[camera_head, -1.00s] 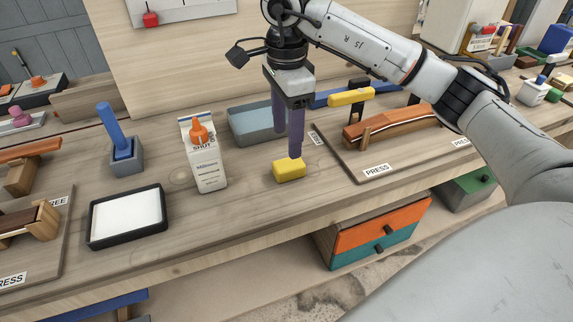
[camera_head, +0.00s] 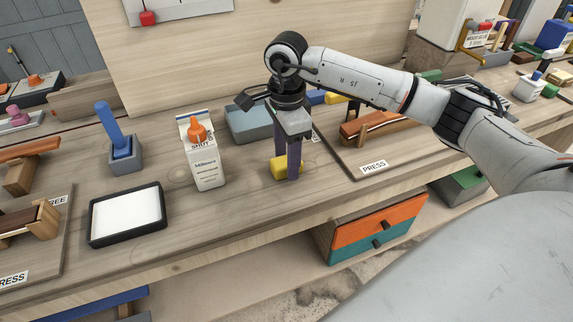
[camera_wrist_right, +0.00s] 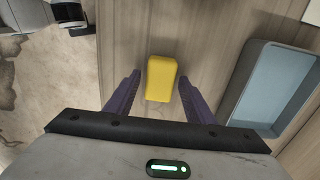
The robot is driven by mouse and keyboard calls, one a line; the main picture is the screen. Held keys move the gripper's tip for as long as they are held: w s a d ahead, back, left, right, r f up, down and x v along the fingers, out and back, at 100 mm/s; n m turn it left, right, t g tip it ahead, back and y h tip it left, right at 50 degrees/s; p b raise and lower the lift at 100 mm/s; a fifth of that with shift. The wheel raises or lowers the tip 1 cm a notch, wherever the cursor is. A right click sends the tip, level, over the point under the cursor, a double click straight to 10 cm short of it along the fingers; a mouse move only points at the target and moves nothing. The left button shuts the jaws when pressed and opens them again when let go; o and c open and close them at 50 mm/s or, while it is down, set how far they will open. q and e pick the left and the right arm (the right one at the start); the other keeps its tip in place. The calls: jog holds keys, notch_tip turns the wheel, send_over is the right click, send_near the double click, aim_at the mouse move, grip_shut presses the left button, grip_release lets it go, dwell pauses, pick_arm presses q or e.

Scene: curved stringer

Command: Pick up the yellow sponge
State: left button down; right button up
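The yellow sponge (camera_head: 279,166) is a small block lying on the wooden workbench, in front of the blue-grey tray. My right gripper (camera_head: 287,172) points down over it, with its purple fingers low at the sponge. In the right wrist view the sponge (camera_wrist_right: 161,78) lies ahead of and between the two open fingers of the right gripper (camera_wrist_right: 160,92), with a gap on each side. My left gripper is not in view.
The blue-grey tray (camera_head: 243,128) stands behind the sponge. A board labelled PRESS (camera_head: 350,168) with a curved wooden piece lies to the right. The bench's front edge is close.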

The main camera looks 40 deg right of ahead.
jog(key=c, duration=0.8)
notch_tip(320, 180, up, 10)
jog(key=shift+r+b, duration=0.1)
jog(key=shift+b, duration=0.2)
